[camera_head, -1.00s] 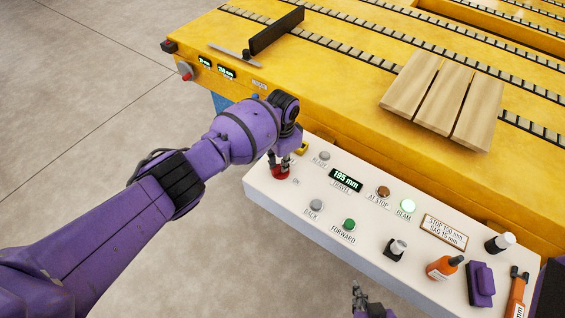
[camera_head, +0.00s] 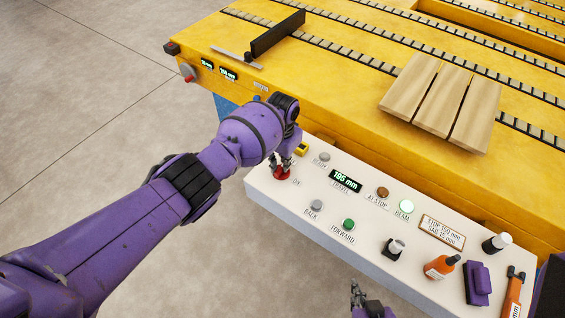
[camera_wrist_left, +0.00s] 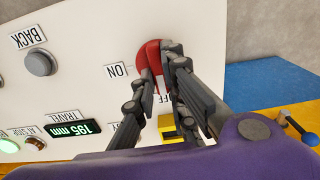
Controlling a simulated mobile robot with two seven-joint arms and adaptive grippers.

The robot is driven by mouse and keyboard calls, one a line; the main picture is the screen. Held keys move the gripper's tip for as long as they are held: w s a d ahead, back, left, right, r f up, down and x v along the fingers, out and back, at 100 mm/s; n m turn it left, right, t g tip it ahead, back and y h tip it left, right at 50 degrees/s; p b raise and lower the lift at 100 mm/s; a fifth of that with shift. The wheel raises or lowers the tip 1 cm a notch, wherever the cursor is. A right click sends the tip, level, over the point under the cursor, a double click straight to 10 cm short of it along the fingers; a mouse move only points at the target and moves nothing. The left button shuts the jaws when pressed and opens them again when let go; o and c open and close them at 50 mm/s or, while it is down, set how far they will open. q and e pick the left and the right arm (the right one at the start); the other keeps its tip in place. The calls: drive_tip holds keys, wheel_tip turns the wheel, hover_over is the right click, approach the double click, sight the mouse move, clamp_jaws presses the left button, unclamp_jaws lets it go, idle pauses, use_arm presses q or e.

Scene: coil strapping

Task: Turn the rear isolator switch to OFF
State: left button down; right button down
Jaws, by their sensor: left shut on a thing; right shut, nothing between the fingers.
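The red isolator switch (camera_head: 282,175) is at the left end of the white control panel (camera_head: 262,192). The wrist view shows its red knob (camera_wrist_left: 149,57) beside an ON label and a partly covered label ending in FF. My left gripper (camera_head: 281,164) reaches down from above and is shut on the knob; its fingers (camera_wrist_left: 170,60) hide part of it. The pointing direction of the knob is hard to tell. My right gripper (camera_head: 356,294) is shut and empty, low in front of the panel.
A grey-and-red knob (camera_head: 187,72) sits on the yellow table's left end. The panel holds buttons, a 195 mm display (camera_head: 345,181), an orange bottle (camera_head: 440,267) and a purple block (camera_head: 478,283). Wooden boards (camera_head: 443,103) lie on the table.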

use_arm(q)
drive_tip(key=c, duration=1.8)
unclamp_jaws()
wheel_tip(320, 180, up, 12)
